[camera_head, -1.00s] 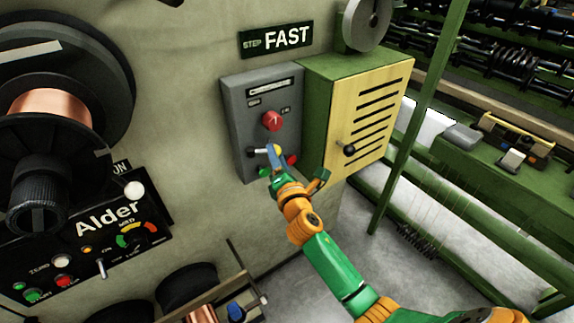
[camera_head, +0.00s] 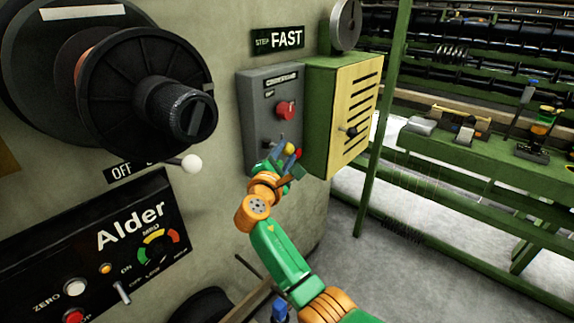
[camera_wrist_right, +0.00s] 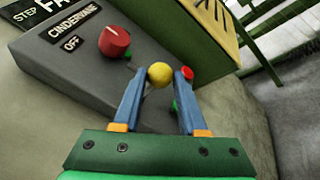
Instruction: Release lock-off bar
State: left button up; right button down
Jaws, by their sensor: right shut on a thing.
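A yellow ball knob (camera_head: 289,148) stands out from the lower part of a grey control box (camera_head: 254,90) on the machine wall. In the right wrist view the yellow knob (camera_wrist_right: 160,76) sits between the two blue fingertips of my right gripper (camera_wrist_right: 159,80), which is shut on it. In the head view my right gripper (camera_head: 285,152) is in front of the box's lower right. A bar behind the knob is mostly hidden, so I cannot tell its angle. My left gripper is not in view.
A red rotary knob (camera_head: 286,110) is above the gripper. A red button (camera_wrist_right: 187,73) is beside the right fingertip. A green cabinet with a yellow slotted door (camera_head: 355,110) stands close on the right. A large spool (camera_head: 145,95) and a white ball handle (camera_head: 191,163) are at left.

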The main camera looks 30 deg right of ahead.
jog(key=shift+a+m+g+h+b, duration=0.2)
jog(key=shift+m+g+h+b, duration=0.2)
jog(key=shift+h+b, duration=0.1)
jog(key=shift+c, duration=2.3)
grip_release()
jog(key=v, duration=0.7)
jog(key=shift+b, duration=0.35)
